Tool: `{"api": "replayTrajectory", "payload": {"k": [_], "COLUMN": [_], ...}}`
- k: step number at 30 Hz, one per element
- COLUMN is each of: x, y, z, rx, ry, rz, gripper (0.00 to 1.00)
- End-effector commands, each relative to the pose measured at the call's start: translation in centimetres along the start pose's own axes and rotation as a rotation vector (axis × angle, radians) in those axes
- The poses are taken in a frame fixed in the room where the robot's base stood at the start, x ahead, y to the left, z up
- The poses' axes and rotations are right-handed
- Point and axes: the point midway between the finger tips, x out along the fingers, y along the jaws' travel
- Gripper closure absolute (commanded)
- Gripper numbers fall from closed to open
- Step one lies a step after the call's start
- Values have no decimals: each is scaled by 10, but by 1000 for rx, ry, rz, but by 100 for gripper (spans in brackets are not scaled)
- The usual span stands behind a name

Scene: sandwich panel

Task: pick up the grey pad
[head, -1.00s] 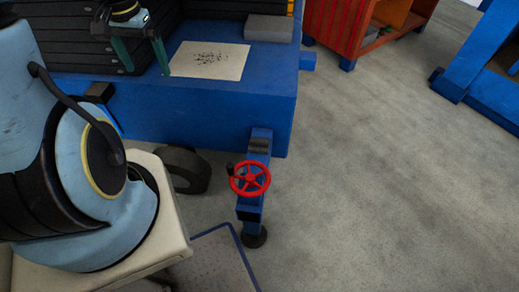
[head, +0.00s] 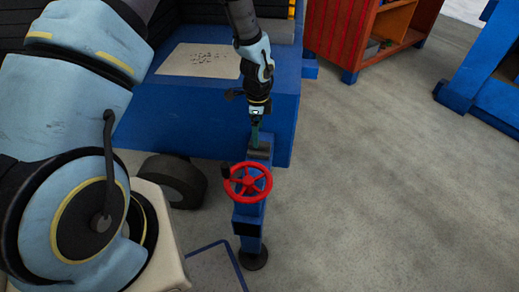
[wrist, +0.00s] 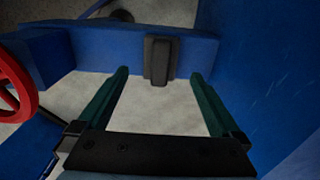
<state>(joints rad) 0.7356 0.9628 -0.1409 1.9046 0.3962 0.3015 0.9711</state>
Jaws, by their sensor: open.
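A small dark grey pad (head: 258,153) sits on the blue jack post (head: 250,215), just behind the red handwheel. In the wrist view the pad (wrist: 160,60) lies against a blue beam, centred between and just beyond the fingertips. My gripper (head: 255,140) points down above the post, close to the pad. In the wrist view its green fingers (wrist: 160,76) are spread apart with nothing between them. I cannot tell the exact gap between the fingertips and the pad.
The red handwheel (head: 248,183) sticks out in front of the post, and shows at the left in the wrist view (wrist: 14,90). A blue platform (head: 190,120) carries a speckled sheet (head: 195,60). An orange-red cabinet (head: 340,35) stands behind.

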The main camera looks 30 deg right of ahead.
Motion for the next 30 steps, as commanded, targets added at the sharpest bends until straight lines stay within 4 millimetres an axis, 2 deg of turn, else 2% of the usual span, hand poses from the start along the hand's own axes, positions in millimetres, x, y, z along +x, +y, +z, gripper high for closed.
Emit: {"api": "replayTrajectory", "payload": {"k": [8, 18, 26, 30], "x": [21, 62, 65, 65], "y": [0, 0, -1, -1], "z": [-1, -5, -5, -5], "rx": [-2, -3, -4, -4], "ry": [-1, -1, 0, 0], "rz": [1, 1, -1, -1], "gripper": [0, 0, 0, 14]}}
